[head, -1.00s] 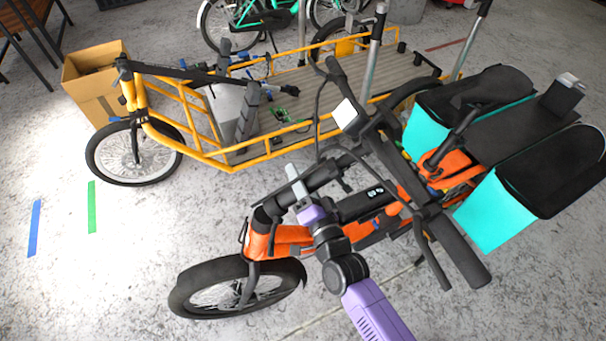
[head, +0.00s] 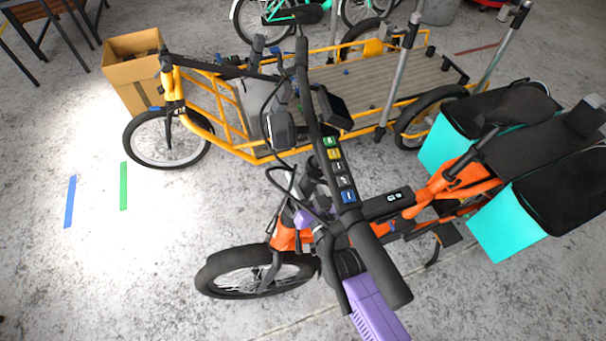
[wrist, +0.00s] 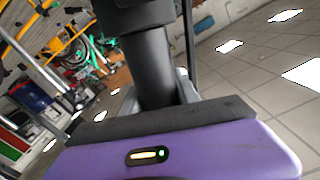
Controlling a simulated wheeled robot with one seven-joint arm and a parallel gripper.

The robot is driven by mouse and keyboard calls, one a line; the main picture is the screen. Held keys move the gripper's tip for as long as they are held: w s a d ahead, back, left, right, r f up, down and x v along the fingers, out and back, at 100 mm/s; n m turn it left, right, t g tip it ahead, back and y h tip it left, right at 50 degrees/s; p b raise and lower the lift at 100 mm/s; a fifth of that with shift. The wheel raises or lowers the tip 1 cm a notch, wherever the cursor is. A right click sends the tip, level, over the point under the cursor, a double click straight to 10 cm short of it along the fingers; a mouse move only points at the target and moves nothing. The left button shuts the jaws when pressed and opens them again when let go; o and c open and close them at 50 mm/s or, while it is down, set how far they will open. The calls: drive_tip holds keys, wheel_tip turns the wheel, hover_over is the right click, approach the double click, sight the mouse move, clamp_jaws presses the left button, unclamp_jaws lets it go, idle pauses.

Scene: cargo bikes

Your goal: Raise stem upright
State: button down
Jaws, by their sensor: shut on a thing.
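The orange cargo bike (head: 285,238) stands in the foreground of the head view. Its dark stem (wrist: 152,70) rises between my gripper's jaws in the wrist view. In the head view the stem stands steeply, close to upright, and is mostly hidden below the handlebar (head: 370,235). My purple gripper (head: 303,215) is shut on the stem, partly hidden behind the handlebar. The exact stem tilt is hard to tell.
A yellow cargo bike (head: 240,148) with a slatted deck stands close behind. Turquoise panniers (head: 505,222) hang at the orange bike's rear. A cardboard box (head: 132,80) is at the back left. The floor at left is clear, with blue and green tape (head: 124,186).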

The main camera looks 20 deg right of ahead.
sight(307, 195)
drive_tip(key=shift+w+a+r, duration=0.15)
drive_tip(key=shift+a+r, duration=0.15)
drive_tip(key=c, duration=0.9)
unclamp_jaws()
drive_tip(key=shift+f, duration=0.2)
drive_tip(key=shift+d, duration=0.1)
drive_tip(key=shift+s+f, duration=0.15)
drive_tip(key=shift+s, duration=0.45)
drive_tip(key=s+b, duration=0.1)
drive_tip(key=s, duration=0.5)
drive_tip(key=shift+s+b, duration=0.3)
drive_tip(key=shift+s, duration=0.1)
